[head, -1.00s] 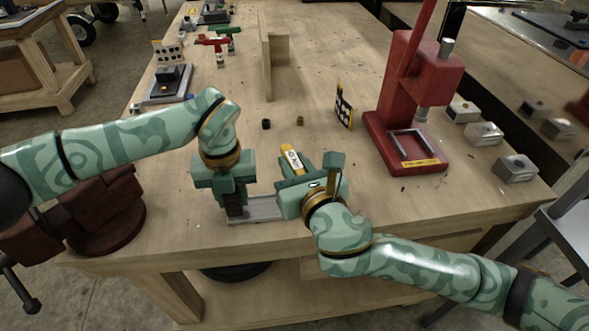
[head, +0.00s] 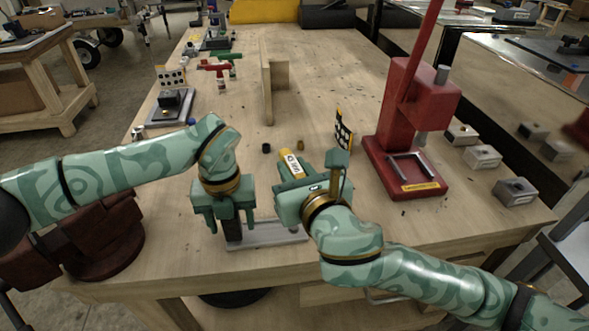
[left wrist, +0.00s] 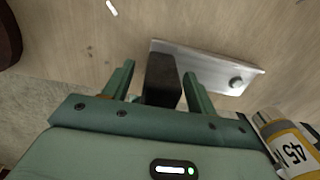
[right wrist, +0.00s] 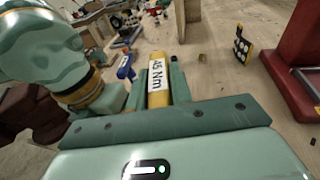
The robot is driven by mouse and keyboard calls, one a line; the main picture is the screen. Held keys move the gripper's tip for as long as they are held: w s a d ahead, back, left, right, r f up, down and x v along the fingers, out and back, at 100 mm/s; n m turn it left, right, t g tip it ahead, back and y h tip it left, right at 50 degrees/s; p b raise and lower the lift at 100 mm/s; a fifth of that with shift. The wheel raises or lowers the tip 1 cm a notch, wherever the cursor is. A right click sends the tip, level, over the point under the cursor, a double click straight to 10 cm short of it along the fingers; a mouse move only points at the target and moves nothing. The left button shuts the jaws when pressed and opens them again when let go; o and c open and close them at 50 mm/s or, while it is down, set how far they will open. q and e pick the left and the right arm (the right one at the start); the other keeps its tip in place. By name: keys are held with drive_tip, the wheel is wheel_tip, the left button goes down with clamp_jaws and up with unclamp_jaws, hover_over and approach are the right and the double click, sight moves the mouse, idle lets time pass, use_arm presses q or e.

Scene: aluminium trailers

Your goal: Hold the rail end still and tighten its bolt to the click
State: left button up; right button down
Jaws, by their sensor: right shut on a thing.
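A grey metal rail (head: 262,236) lies near the table's front edge. A dark block (left wrist: 162,78) stands at its left end. A round bolt head (left wrist: 236,82) shows near the rail's other end in the left wrist view. My left gripper (head: 226,224) points down with its fingers on either side of the dark block. A gap shows on one side, so it is open. My right gripper (head: 294,178) is shut on a yellow torque wrench (right wrist: 158,84) labelled 45 Nm, right of the left gripper and apart from the bolt. The wrench's working end is hidden.
A red press (head: 405,140) stands at the right, beside several grey blocks (head: 482,156).

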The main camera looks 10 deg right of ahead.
use_arm(q)
wheel_tip(320, 180, up, 12)
drive_tip(key=shift+f, duration=0.1)
idle(0.5)
